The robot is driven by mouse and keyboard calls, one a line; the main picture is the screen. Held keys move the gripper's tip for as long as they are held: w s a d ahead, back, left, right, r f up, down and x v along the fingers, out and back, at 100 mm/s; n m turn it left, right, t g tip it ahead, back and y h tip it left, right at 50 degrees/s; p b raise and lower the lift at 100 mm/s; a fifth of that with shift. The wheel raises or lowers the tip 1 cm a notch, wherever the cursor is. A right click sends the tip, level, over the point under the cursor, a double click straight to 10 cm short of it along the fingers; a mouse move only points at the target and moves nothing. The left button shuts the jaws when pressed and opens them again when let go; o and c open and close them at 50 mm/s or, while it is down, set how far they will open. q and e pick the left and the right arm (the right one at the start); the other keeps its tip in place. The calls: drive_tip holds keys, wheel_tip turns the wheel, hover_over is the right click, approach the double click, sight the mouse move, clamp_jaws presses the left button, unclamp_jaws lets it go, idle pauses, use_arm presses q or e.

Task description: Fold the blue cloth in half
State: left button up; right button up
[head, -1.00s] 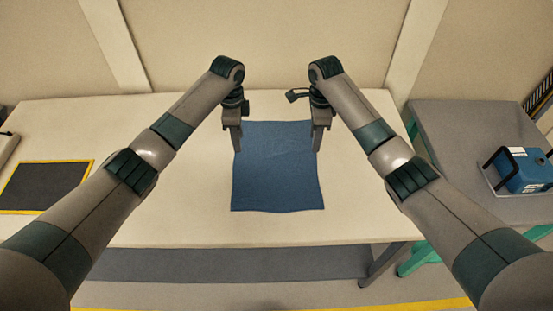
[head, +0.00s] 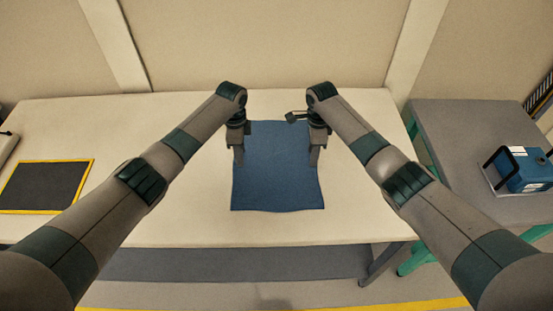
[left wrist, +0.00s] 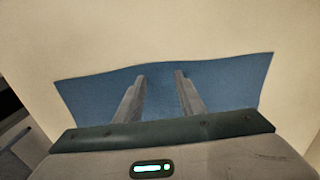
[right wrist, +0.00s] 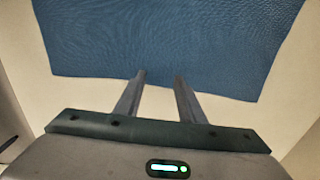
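The blue cloth (head: 277,180) lies spread out on the pale table, roughly square, with no fold showing. My left gripper (head: 239,162) is over its left edge in the head view. In the left wrist view the two fingers (left wrist: 160,85) stand apart with blue cloth (left wrist: 225,85) behind them. My right gripper (head: 314,162) is over the cloth's right edge. In the right wrist view its fingers (right wrist: 160,78) are apart, with their tips at the edge of the cloth (right wrist: 170,40). Both are open and empty. I cannot tell whether either touches the cloth.
The pale table (head: 160,215) is clear around the cloth. A dark mat with a yellow border (head: 45,187) lies at the left. A grey side table (head: 460,135) at the right holds a blue box (head: 525,170) with black handles. A wall stands behind.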

use_arm(q)
drive_tip(key=shift+f, duration=0.2)
use_arm(e)
drive_tip(key=shift+f, duration=0.15)
use_arm(q)
clamp_jaws()
use_arm(e)
clamp_jaws()
use_arm(q)
drive_tip(key=shift+r, duration=0.15)
